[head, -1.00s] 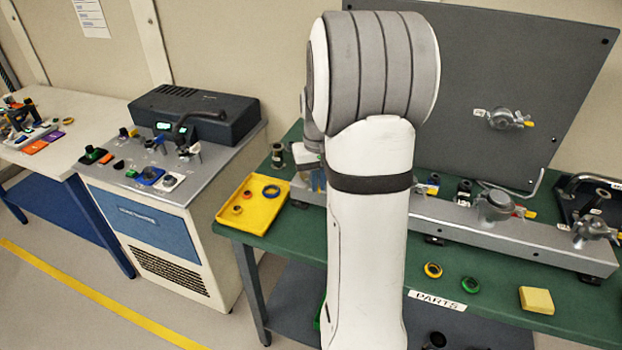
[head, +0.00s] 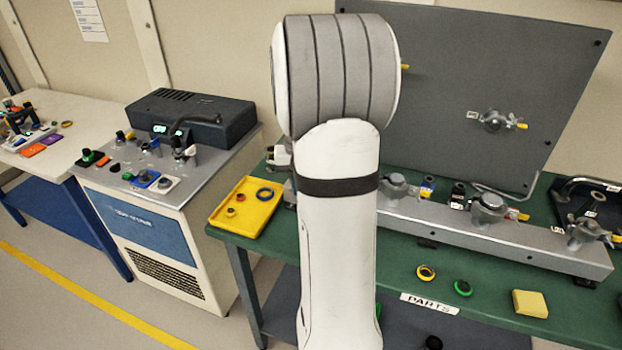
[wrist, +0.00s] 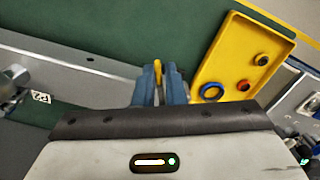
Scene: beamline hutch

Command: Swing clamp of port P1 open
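In the wrist view my gripper (wrist: 159,88) has its two blue fingers close together, with a narrow yellow tip (wrist: 158,69) between them. It looks like the yellow end of a clamp lever, and the fingers seem to close on it. The rest of that clamp is hidden behind the gripper body. In the head view my arm hides the gripper and the left end of the grey rail (head: 450,222). Other clamps with round knobs stand along the rail: one just right of my arm (head: 398,186), one mid-rail (head: 489,207), one at the right end (head: 588,230).
A yellow tray (head: 240,215) with rings lies left of the rail; it also shows in the wrist view (wrist: 228,62). An upright grey panel (head: 450,60) carries another clamp (head: 496,121). Loose rings and a yellow block (head: 530,304) lie on the green bench in front.

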